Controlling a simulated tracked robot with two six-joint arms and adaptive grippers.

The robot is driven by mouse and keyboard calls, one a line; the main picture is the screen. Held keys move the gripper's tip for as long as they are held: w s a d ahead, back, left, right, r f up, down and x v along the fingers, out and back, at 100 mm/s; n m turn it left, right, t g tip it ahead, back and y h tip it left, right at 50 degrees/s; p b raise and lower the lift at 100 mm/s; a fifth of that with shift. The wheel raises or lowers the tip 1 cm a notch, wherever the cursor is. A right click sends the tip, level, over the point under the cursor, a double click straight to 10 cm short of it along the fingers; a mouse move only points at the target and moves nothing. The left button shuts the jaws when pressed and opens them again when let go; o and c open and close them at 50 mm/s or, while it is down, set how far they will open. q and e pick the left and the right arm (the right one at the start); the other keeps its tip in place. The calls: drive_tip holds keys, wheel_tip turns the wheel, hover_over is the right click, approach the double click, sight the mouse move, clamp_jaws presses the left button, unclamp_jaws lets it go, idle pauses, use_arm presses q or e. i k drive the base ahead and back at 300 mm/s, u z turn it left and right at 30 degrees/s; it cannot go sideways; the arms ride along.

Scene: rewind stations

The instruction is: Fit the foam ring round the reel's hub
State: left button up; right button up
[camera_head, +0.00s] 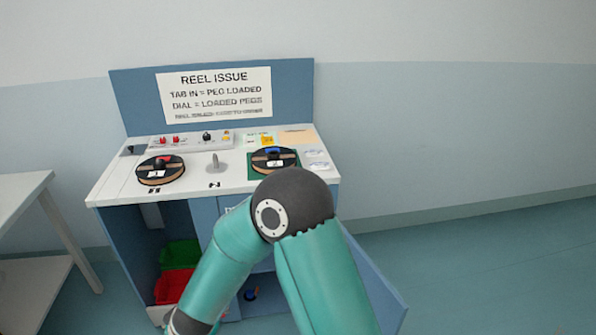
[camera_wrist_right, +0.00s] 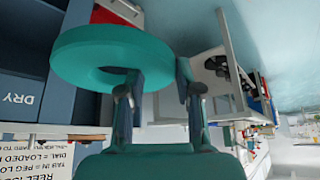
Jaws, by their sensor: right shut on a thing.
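A teal foam ring (camera_wrist_right: 100,40) fills the upper left of the right wrist view. My right gripper (camera_wrist_right: 158,74) is shut on the ring's near right side, with one finger at its inner opening and the other outside. In the head view two dark reels with tan sides lie on the white bench top: one at the left (camera_head: 160,170) and one at the right (camera_head: 274,160). Which reel is meant is not clear. My right arm bends across the front of the bench and its gripper is outside that view. My left gripper is not in view.
A grey upright peg (camera_head: 215,162) stands bare between the reels. A control strip (camera_head: 190,139) and a sign board (camera_head: 215,93) are behind. Below are green (camera_head: 181,254) and red (camera_head: 174,285) bins and an open cabinet door (camera_head: 373,280). A white table (camera_head: 22,195) stands left.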

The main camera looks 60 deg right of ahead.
sight(274, 156)
drive_tip(key=z, duration=0.4)
drive_tip(key=i, duration=0.25)
drive_tip(key=z, duration=0.7)
drive_tip(key=i, duration=0.8)
drive_tip(key=u, duration=0.2)
drive_tip(key=k, duration=0.8)
drive_tip(key=z, duration=0.25)
drive_tip(key=i, duration=0.8)
drive_tip(key=u, duration=0.1)
